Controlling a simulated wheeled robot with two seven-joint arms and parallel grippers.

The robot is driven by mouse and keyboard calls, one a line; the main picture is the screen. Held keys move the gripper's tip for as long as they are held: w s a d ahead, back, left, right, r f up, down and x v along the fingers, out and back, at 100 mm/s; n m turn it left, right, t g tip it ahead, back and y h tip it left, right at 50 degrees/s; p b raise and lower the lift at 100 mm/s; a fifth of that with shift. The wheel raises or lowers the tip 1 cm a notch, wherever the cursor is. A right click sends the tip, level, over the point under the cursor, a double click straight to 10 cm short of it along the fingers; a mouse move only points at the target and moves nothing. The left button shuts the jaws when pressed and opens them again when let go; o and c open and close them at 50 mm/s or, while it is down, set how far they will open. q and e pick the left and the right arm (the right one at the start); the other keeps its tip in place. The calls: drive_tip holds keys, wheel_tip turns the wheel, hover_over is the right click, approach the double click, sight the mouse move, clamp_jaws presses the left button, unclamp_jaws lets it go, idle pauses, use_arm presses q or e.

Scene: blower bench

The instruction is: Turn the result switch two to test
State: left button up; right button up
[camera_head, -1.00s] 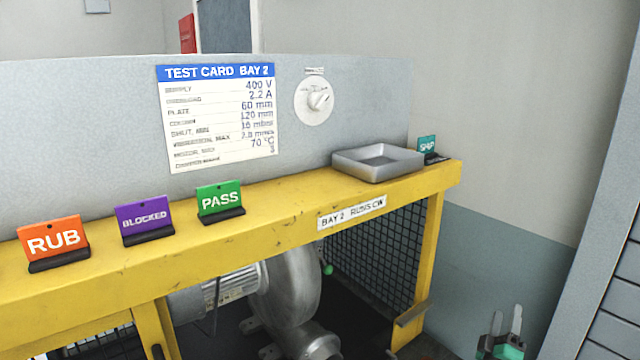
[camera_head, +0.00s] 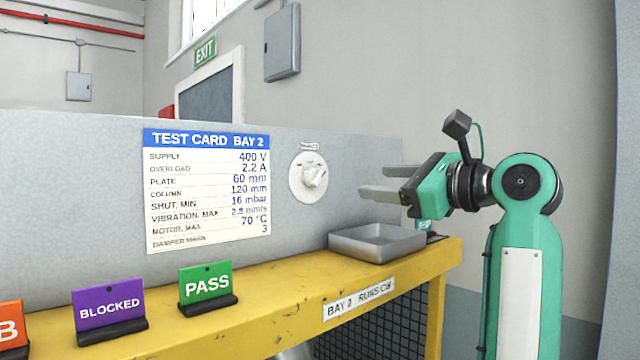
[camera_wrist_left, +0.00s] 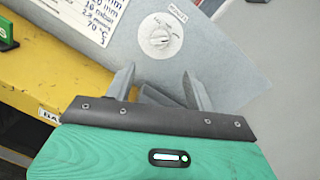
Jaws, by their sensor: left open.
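The switch (camera_head: 314,177) is a white round dial with a raised pointer knob on the grey back panel, right of the test card. It also shows in the left wrist view (camera_wrist_left: 161,38), beyond the fingertips. A small label (camera_head: 310,146) sits above it, too small to read. My left gripper (camera_head: 374,181) is right of the dial, its fingers pointing left. It is open and empty and apart from the knob. In the left wrist view its two fingers (camera_wrist_left: 157,74) are spread below the dial. My right gripper is not in view.
A grey metal tray (camera_head: 378,240) sits on the yellow bench (camera_head: 270,330) below my left gripper. The test card (camera_head: 207,188) is on the panel. Green PASS (camera_head: 206,282) and purple BLOCKED (camera_head: 109,306) signs stand on the bench at left. The space before the dial is clear.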

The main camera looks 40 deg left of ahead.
sight(321, 178)
use_arm(q)
drive_tip(key=a+p, duration=0.3)
drive_tip(key=a, duration=0.9)
drive_tip(key=shift+r, duration=0.1)
drive_tip(key=shift+a+p, duration=0.3)
drive_tip(key=shift+a, duration=0.45)
drive_tip(key=shift+w, duration=0.1)
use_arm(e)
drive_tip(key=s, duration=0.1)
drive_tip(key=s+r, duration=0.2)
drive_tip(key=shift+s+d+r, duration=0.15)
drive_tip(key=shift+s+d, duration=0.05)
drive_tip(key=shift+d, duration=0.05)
use_arm(q)
drive_tip(key=c, duration=0.9)
